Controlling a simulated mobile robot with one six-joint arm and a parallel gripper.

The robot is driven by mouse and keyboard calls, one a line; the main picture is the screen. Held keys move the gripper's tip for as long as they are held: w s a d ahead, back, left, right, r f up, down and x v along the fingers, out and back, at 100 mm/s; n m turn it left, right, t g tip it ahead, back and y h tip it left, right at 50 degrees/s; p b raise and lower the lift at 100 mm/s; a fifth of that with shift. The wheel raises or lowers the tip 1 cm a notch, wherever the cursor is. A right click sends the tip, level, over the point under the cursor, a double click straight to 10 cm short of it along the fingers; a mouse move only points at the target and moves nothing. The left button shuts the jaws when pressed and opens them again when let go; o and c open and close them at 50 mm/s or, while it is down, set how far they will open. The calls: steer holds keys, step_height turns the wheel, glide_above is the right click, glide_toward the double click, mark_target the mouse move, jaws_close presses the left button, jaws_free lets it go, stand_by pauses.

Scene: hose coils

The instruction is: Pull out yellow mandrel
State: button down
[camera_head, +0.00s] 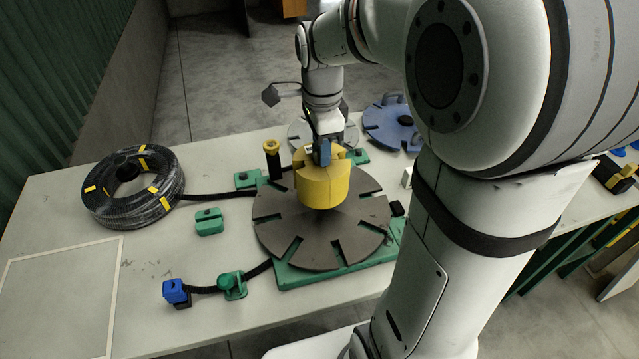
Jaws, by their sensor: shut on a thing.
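The yellow mandrel (322,186) is a thick, rounded block above the middle of a grey slotted disc (290,250). My gripper (325,152) reaches down from above and is shut on the top of the mandrel. The mandrel's lower end overlaps the disc in the view, so I cannot tell whether it touches the disc or hangs just above it. The disc rests on a green base (305,278) on the table. The far side of the mandrel and part of the fingers are hidden.
A black hose coil (110,205) with yellow bands lies at the left. A black post with a yellow top (271,155) stands close left of the mandrel. A green clamp (232,285) and blue block (175,291) lie in front. A blue disc (385,125) lies behind.

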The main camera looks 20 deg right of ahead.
steer(key=shift+r+p, duration=0.35)
steer(key=shift+r, duration=0.55)
step_height(320, 180, up, 6)
steer(key=p, duration=0.5)
steer(key=shift+r, duration=0.2)
steer(key=shift+f, duration=0.1)
